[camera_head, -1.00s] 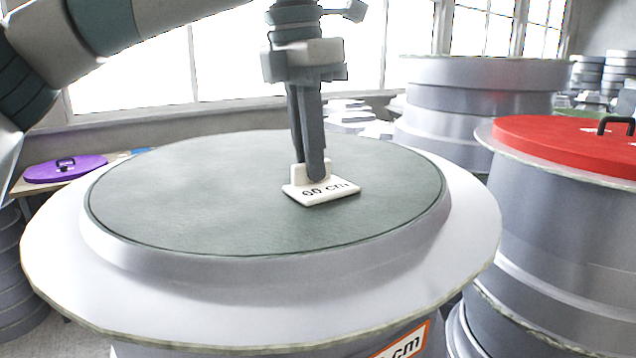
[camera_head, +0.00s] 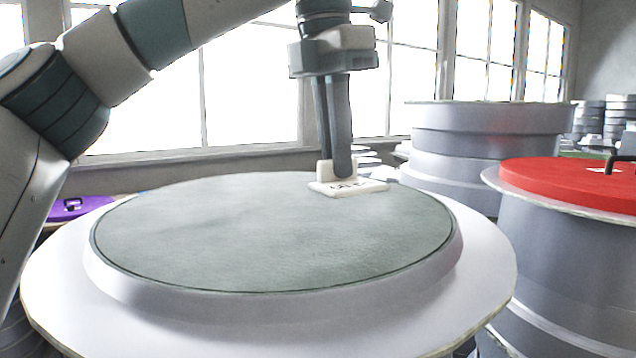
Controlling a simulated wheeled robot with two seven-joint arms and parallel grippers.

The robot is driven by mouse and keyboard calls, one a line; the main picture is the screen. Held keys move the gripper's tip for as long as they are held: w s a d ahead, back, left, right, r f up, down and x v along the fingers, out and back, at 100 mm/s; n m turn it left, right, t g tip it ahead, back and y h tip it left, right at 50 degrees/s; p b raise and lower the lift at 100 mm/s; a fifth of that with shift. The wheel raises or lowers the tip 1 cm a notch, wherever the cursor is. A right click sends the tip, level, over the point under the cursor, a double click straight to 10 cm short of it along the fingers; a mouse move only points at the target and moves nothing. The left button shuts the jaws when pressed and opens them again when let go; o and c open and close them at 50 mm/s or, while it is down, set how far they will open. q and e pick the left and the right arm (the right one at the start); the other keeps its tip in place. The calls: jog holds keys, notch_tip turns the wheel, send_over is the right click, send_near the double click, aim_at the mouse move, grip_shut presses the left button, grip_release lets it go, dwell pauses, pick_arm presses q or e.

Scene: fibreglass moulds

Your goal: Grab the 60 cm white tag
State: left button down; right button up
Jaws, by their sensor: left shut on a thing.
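The white tag (camera_head: 368,187) is a flat white plate with a raised grip block and dark lettering, too slanted to read clearly now. It is at the far right part of the green-grey round top of a large mould (camera_head: 250,240). My left gripper (camera_head: 340,172) points down and is shut on the tag's raised block. I cannot tell whether the tag touches the top or is just above it. My right gripper is not in view.
A mould with a red lid (camera_head: 570,184) and black handle stands at the right. Grey stacked moulds (camera_head: 480,135) stand behind it. A purple lid (camera_head: 75,209) lies at the left. Windows line the back.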

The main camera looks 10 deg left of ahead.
pick_arm(q)
jog(key=w+d+r+p, duration=0.1)
jog(key=w+d+r, duration=0.1)
jog(key=d+r, duration=0.3)
jog(key=shift+w+d+r, duration=0.25)
jog(key=shift+w+d, duration=0.15)
jog(key=shift+d, duration=1.65)
